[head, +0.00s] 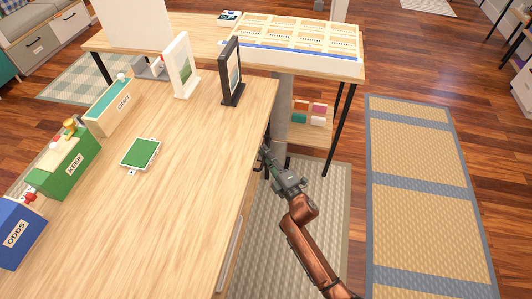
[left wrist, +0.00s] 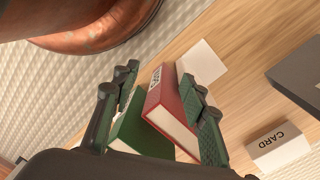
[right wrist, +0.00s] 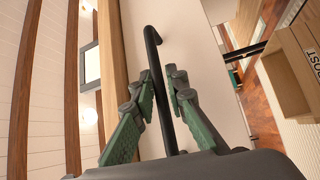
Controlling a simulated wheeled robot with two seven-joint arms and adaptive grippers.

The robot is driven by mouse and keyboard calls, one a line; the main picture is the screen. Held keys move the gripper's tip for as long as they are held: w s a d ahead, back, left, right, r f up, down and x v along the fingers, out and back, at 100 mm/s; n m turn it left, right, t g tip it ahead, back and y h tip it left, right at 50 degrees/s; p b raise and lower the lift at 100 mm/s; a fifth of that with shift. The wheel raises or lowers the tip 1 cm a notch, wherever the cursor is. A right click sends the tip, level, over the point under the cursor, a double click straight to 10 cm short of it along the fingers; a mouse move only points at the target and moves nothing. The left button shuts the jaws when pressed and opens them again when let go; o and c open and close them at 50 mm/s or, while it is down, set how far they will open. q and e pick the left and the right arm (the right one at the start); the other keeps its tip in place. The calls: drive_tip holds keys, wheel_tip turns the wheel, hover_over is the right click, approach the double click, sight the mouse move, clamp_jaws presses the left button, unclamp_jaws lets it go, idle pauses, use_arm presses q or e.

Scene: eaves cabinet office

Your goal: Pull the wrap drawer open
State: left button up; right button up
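In the right wrist view a black bar handle (right wrist: 153,50) stands out from a pale front panel (right wrist: 200,60). No label shows on this panel, so I cannot tell whether it is the wrap drawer. My right gripper (right wrist: 159,82) is open, with its fingers on either side of the bar and visible space around it. In the head view my right gripper (head: 266,158) is at the desk's right side, near its far end. My left gripper (left wrist: 157,85) is open in the left wrist view, with a red book (left wrist: 174,105) and a green book (left wrist: 140,130) beyond its fingers.
The wooden desk (head: 185,200) bears a green pad (head: 141,153), dark frame (head: 232,75), white frame (head: 183,65) and boxes marked CRAFT, KEEP and ODDS. Another handle (head: 231,252) is nearer on the desk's side. Matted floor (head: 325,220) lies open right of it.

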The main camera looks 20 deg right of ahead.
clamp_jaws()
drive_tip(key=shift+d+f, duration=0.1)
